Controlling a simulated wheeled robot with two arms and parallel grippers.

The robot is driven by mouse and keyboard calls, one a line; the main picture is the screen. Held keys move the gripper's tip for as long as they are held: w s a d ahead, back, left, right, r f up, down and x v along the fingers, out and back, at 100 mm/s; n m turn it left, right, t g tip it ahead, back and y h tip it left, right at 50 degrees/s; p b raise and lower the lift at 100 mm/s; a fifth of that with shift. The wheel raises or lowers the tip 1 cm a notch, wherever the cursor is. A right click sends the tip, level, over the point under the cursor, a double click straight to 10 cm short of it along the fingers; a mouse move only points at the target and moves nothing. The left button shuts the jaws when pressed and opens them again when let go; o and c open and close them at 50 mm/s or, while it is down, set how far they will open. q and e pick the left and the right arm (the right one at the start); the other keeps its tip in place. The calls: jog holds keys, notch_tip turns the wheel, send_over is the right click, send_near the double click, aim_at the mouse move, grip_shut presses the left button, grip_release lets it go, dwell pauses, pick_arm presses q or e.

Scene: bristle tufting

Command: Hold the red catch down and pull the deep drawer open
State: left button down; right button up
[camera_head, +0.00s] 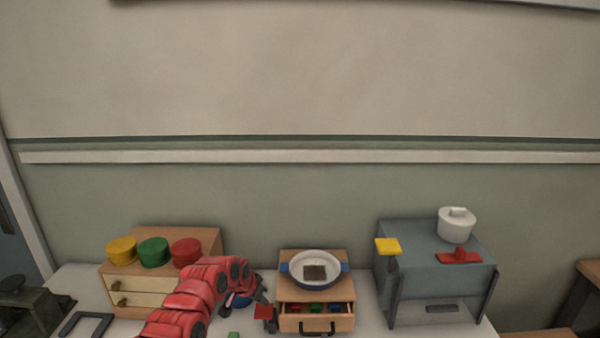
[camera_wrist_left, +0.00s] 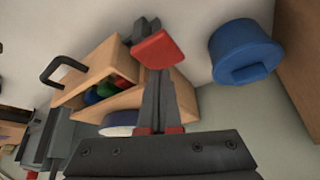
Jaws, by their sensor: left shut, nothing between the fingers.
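The small wooden cabinet (camera_head: 342,258) stands in the middle of the table. Its drawer (camera_head: 290,325) is out some way, showing red, green and blue pieces inside. Its black handle (camera_head: 318,331) is free; it also shows in the left wrist view (camera_wrist_left: 62,70). The red catch (camera_head: 263,312) is beside the drawer's left side and shows in the left wrist view (camera_wrist_left: 156,49). My left gripper (camera_head: 264,298) is shut and empty, its fingertips at the catch; whether they press it is unclear. My right gripper is out of view.
A blue-rimmed dish (camera_head: 318,257) with a brown block sits on the cabinet. A blue lidded pot (camera_wrist_left: 240,52) is near my left gripper. A grey cabinet (camera_head: 420,265) stands right, with a white pot (camera_head: 456,226). A wooden chest (camera_head: 205,237) with three coloured cylinders stands left.

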pick_arm(q)
notch_tip(320, 180, up, 7)
jog(key=shift+r, duration=0.2)
dwell(0.8)
jog(key=v, duration=1.2)
